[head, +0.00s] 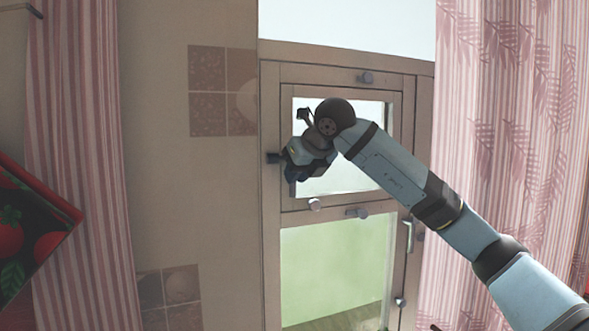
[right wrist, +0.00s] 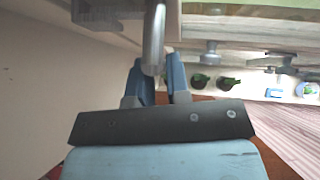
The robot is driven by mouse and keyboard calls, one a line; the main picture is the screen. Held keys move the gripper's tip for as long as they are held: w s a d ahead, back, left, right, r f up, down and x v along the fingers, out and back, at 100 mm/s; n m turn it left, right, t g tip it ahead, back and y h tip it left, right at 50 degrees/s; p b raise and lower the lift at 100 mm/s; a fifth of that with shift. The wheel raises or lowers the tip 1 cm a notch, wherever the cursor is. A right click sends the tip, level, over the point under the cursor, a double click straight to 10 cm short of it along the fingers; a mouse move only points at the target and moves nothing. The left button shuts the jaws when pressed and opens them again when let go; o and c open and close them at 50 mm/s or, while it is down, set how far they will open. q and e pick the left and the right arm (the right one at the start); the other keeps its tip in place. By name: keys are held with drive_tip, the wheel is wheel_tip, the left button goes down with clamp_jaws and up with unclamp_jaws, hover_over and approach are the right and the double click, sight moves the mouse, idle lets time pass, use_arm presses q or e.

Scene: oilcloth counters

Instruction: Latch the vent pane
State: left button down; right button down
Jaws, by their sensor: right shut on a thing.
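The vent pane is the small upper sash (head: 388,112) with pale glass in the tan window frame. It looks closed or nearly so; the exact gap cannot be told. My right gripper (head: 293,172) is at the pane's left edge, with its fingertips mostly hidden by its own body and wrist. In the right wrist view, the gripper (right wrist: 158,85) has its two blue fingers shut on a grey metal handle (right wrist: 154,42), which stands out from the frame. My left gripper is in neither view.
A dark hinge-like fitting (head: 272,157) sits left of the gripper. A lower sash handle (head: 408,236) is at the right. Pink curtains (head: 505,120) hang at both sides.

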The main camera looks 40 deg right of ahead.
drive_tip(key=shift+d+r, duration=0.15)
idle(0.4)
drive_tip(key=c, duration=1.1)
unclamp_jaws()
drive_tip(key=b+v, duration=0.2)
drive_tip(key=v, duration=1.1)
drive_tip(key=shift+s+r+b, duration=0.25)
drive_tip(key=shift+s+b, duration=0.05)
drive_tip(key=shift+f, duration=0.1)
